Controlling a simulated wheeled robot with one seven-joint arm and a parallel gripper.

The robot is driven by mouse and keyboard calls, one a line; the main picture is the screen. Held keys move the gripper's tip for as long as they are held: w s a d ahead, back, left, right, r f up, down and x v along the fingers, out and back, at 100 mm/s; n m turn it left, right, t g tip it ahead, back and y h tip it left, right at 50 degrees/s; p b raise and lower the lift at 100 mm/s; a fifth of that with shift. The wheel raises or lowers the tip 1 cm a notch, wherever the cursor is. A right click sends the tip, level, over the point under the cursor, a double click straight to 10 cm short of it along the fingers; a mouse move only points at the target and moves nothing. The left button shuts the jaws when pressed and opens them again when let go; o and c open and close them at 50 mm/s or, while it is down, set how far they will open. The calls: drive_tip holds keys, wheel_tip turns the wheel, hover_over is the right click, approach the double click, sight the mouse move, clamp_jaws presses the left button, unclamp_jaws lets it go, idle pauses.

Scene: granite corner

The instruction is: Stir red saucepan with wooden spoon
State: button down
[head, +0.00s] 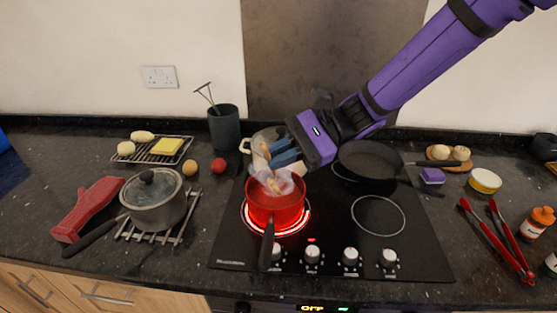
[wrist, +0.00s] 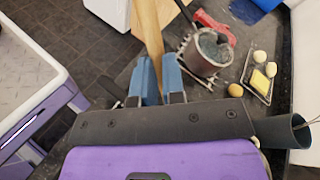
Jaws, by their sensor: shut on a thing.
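The red saucepan (head: 275,210) stands on a glowing front-left ring of the black hob, its dark handle pointing to the front. Something pale shows inside its mouth, with steam or a translucent haze above. My gripper (head: 284,156), with blue fingers, is above and just behind the saucepan. It is shut on the wooden spoon (head: 265,151), whose lower part reaches down toward the saucepan's mouth. How deep the spoon's tip sits is hard to tell. In the wrist view the wooden spoon's handle (wrist: 151,32) runs between the fingers. The red saucepan is not clearly visible there.
A cream pot (head: 258,140) stands right behind the saucepan. A black frying pan (head: 368,160) is behind right. A lidded grey saucepan (head: 155,205) on a rack and a dark utensil pot (head: 224,128) are left. Red tongs (head: 500,240) lie right. The front-right ring is bare.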

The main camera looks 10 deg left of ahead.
drive_tip(key=shift+s+r, duration=0.25)
drive_tip(key=shift+r, duration=0.2)
wheel_tip(320, 180, up, 5)
drive_tip(key=shift+f, duration=0.1)
idle(0.7)
